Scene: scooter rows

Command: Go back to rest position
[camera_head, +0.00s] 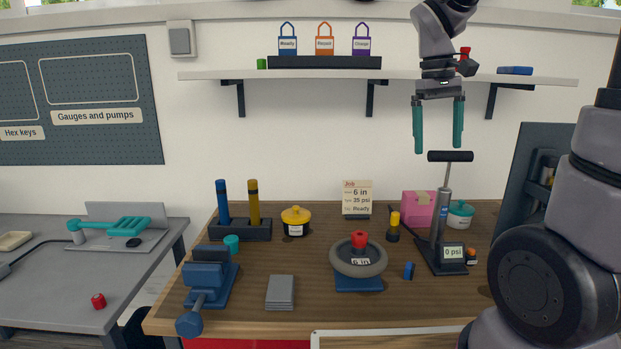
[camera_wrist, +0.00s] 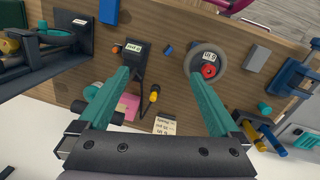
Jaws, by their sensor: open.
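My gripper (camera_head: 438,128) has two green fingers and hangs above the back right of the wooden workbench (camera_head: 310,297). Its fingers are spread apart with nothing between them. It is above the black handle of the upright pump (camera_head: 441,215), apart from it in the head view. The pump's gauge reads 0 psi. In the wrist view the open fingers (camera_wrist: 165,95) point down at the bench, with the pump (camera_wrist: 131,58) near the left finger and the wheel (camera_wrist: 208,68) near the right finger.
The wheel (camera_head: 358,256) sits on a blue stand. A blue vise (camera_head: 208,284), a grey block (camera_head: 280,292), a yellow pot (camera_head: 296,221) and a job card (camera_head: 357,198) share the bench. A wall shelf (camera_head: 420,76) is behind my gripper. A grey side table (camera_head: 60,300) stands left.

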